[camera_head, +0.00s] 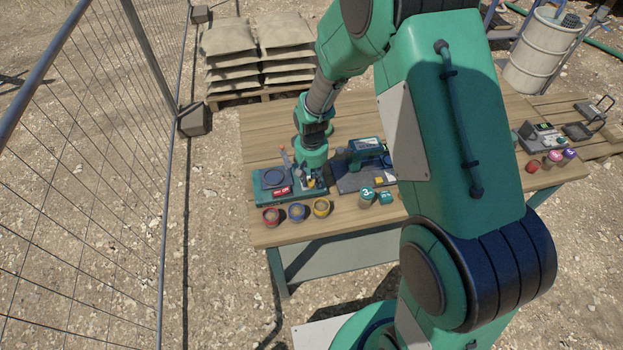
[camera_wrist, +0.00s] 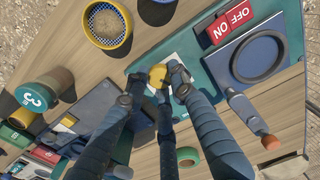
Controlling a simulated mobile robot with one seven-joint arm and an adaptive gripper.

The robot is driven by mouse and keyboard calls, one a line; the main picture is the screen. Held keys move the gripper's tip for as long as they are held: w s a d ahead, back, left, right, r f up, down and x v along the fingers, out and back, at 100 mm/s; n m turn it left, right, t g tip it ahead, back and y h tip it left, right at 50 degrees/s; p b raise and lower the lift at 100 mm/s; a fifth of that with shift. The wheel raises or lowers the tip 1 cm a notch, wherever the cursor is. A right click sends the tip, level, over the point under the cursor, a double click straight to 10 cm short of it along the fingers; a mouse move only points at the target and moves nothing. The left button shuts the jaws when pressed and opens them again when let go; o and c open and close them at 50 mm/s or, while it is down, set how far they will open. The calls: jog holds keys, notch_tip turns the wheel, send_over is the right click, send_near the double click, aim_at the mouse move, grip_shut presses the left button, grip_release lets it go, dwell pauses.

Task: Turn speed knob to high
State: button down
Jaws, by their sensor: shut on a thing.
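In the wrist view the green base (camera_wrist: 205,75) has the switch (camera_wrist: 228,22) at the top. A yellow knob (camera_wrist: 158,73) sits on a pale panel at the machine's edge. I take it for the speed knob; its marks are hidden by my fingers. My gripper (camera_wrist: 155,82) is shut on the yellow knob, with dark fingers on either side. In the head view my gripper (camera_head: 312,182) is small and partly hidden over the machine's right side.
Red (camera_head: 271,217), blue (camera_head: 297,212) and yellow (camera_head: 321,207) cups stand in front of the machine. A grey-based device (camera_head: 348,182) and green-topped pieces (camera_head: 366,196) are close on its right. A wire fence (camera_head: 90,170) runs along the left.

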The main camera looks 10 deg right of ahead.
aim_at(311, 182)
jog(key=m, duration=0.5)
jog(key=shift+p, duration=0.4)
jog(key=m, duration=0.5)
jog(key=shift+p, duration=0.3)
jog(key=c, duration=1.4)
grip_release()
jog(key=shift+c, duration=0.2)
jog(key=shift+r, duration=0.1)
notch_tip(311, 182, up, 12)
